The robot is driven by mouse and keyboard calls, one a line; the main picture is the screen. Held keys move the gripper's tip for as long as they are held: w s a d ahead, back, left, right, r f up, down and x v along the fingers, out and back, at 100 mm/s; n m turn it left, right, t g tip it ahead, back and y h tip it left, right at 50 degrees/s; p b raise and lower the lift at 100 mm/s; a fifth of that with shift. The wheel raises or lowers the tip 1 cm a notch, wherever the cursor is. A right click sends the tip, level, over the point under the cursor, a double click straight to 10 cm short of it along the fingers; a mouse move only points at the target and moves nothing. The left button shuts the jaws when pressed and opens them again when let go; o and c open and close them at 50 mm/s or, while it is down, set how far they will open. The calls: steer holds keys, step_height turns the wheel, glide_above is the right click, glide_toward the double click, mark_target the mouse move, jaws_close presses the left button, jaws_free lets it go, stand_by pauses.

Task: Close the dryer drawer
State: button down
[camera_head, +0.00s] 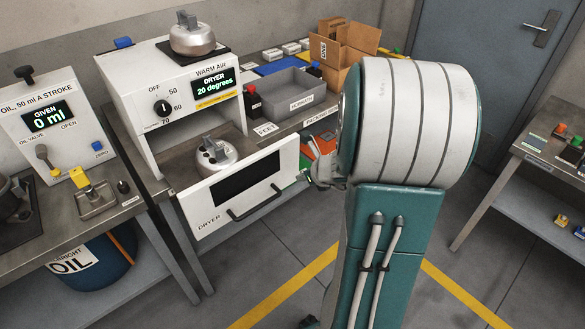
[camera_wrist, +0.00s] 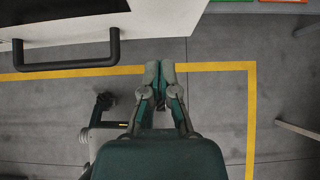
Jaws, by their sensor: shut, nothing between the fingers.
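The dryer drawer (camera_head: 238,182) is pulled out from the white dryer unit (camera_head: 170,85). Its white front has a dark window and a black bar handle (camera_head: 254,203). A round metal part (camera_head: 215,153) sits on the drawer's tray behind the front. In the wrist view, the black handle (camera_wrist: 66,64) is at the upper left, with part of the white drawer front (camera_wrist: 165,16) above it. My gripper (camera_wrist: 158,68) is shut and empty, to the right of the handle and apart from it. In the head view, my arm hides most of the gripper near the drawer's right end.
A second metal part (camera_head: 193,38) stands on top of the dryer. The oil station (camera_head: 42,125) is at the left, with a blue oil drum (camera_head: 95,268) below. A grey bin (camera_head: 283,92) and cardboard box (camera_head: 343,48) are behind. The floor in front is clear.

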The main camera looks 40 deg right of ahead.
mark_target(287, 170)
steer(key=w, duration=0.3)
steer(key=shift+w+a+f, duration=0.15)
steer(key=shift+w+a, duration=0.15)
steer(key=shift+a, duration=0.05)
steer(key=shift+w, duration=0.25)
steer(key=shift+w+d, duration=0.1)
steer(key=shift+d, duration=0.15)
